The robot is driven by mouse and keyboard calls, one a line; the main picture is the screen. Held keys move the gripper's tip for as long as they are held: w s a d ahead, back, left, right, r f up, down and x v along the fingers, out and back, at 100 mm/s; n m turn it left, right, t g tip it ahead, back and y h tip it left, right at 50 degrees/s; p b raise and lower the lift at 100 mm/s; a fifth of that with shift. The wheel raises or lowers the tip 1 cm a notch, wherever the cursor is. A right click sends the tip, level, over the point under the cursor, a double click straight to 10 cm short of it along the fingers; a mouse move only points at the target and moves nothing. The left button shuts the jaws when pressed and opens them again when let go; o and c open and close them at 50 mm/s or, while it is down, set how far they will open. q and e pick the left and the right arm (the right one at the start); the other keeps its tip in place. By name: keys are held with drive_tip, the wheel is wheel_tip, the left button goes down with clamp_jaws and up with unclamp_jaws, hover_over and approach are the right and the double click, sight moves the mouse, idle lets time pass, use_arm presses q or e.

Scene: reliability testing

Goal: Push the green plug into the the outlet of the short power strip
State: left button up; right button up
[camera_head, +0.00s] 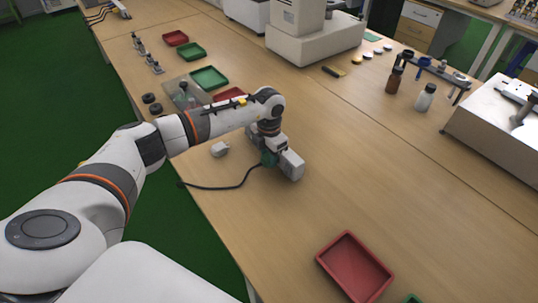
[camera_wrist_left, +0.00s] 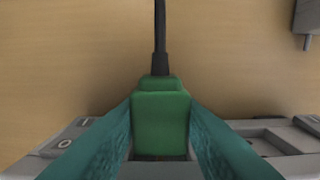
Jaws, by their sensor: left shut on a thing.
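The green plug (camera_wrist_left: 160,118) is between the two teal fingers of my left gripper (camera_head: 268,150), which is shut on it. Its black cable (camera_wrist_left: 160,40) runs away from its back and lies across the table to the left in the head view. The grey short power strip (camera_head: 291,166) lies on the table under the gripper. In the wrist view the strip (camera_wrist_left: 285,138) spans behind the plug, with a switch marked I and O at its left. The plug's front end is at the strip, and its prongs are hidden. I cannot tell how deep it sits.
A small grey-white block (camera_head: 220,149) lies left of the gripper near the table edge. A red tray (camera_head: 354,268) stands at the front. More red and green trays (camera_head: 208,78) stand at the back left. Bottles (camera_head: 425,98) stand at the right. The table right of the strip is clear.

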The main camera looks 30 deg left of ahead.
use_arm(q)
drive_tip(key=shift+w+d+b, duration=0.15)
drive_tip(key=shift+w+b, duration=0.25)
drive_tip(key=shift+w, duration=0.05)
idle(0.7)
drive_tip(key=o, duration=1.1)
drive_tip(key=shift+o, duration=0.2)
drive_tip(key=shift+r, duration=0.1)
